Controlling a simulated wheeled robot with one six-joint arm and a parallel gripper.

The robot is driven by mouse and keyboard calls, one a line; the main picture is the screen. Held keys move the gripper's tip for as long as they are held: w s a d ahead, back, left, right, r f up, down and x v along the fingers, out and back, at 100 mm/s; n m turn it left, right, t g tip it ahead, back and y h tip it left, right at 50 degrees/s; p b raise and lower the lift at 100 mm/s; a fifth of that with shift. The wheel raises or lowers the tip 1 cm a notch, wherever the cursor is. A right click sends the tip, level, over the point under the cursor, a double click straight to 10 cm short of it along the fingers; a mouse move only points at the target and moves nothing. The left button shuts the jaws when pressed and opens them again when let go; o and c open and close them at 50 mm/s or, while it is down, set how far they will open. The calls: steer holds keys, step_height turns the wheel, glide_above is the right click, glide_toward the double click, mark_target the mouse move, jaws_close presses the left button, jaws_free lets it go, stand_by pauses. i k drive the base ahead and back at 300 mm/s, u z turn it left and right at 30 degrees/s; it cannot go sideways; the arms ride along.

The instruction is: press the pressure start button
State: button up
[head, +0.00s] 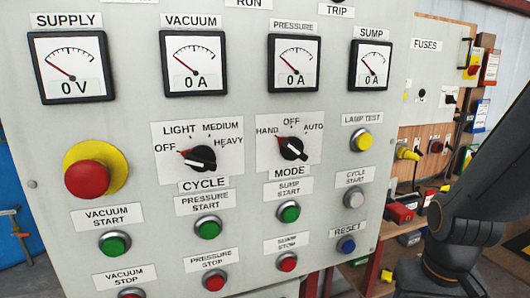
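The pressure start button (208,228) is a round green push button in a metal ring on the grey control panel (240,110). Its label PRESSURE START (203,201) sits just above it. The red pressure stop button (214,281) is below it. The green vacuum start button (114,243) is to its left and the green sump start button (288,212) to its right. Part of my dark arm shows at the right edge, well apart from the pressure start button. My gripper is not in view.
A large red emergency-stop button (88,178) on a yellow base stands out at the left. Rotary knobs for cycle (202,158) and mode (291,149) sit above the buttons. Wall boxes and a fuses cabinet (432,60) are behind at the right.

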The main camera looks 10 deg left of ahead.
mark_target(208, 230)
steer(key=u, duration=1.3)
